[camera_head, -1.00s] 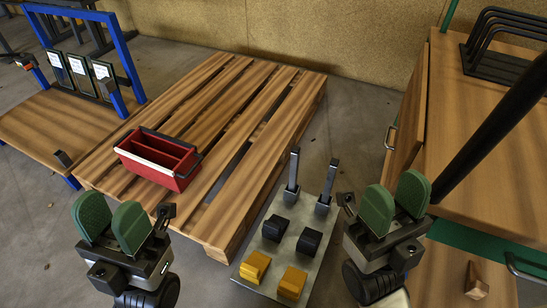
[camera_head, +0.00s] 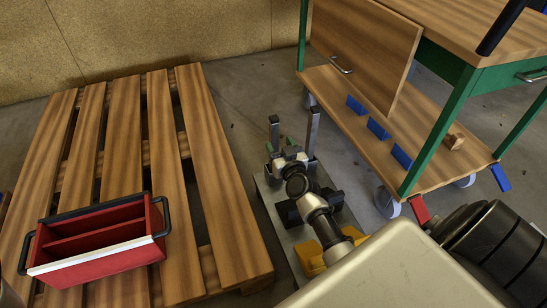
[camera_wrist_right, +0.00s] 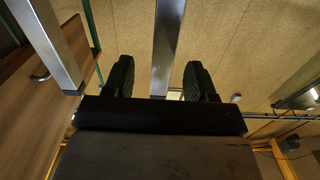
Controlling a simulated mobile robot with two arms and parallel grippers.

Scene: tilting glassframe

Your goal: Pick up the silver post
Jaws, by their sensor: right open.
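Two silver posts stand upright on a grey base plate (camera_head: 270,205): the left post (camera_head: 274,130) and the right post (camera_head: 314,132). My right gripper (camera_head: 284,145) is at the left post, pointing away from me, and partly covers its lower part. In the right wrist view, the open gripper (camera_wrist_right: 158,80) has one post (camera_wrist_right: 167,45) between its two green fingers, with a gap visible on each side. The other post (camera_wrist_right: 45,40) is outside the fingers at upper left. My left gripper is out of view.
Black blocks (camera_head: 288,213) and yellow blocks (camera_head: 309,256) sit on the plate, partly hidden by my right arm. A red toolbox (camera_head: 97,240) is on the wooden pallet (camera_head: 215,170) at left. A wooden cart (camera_head: 365,50) with blue and wooden blocks stands at right.

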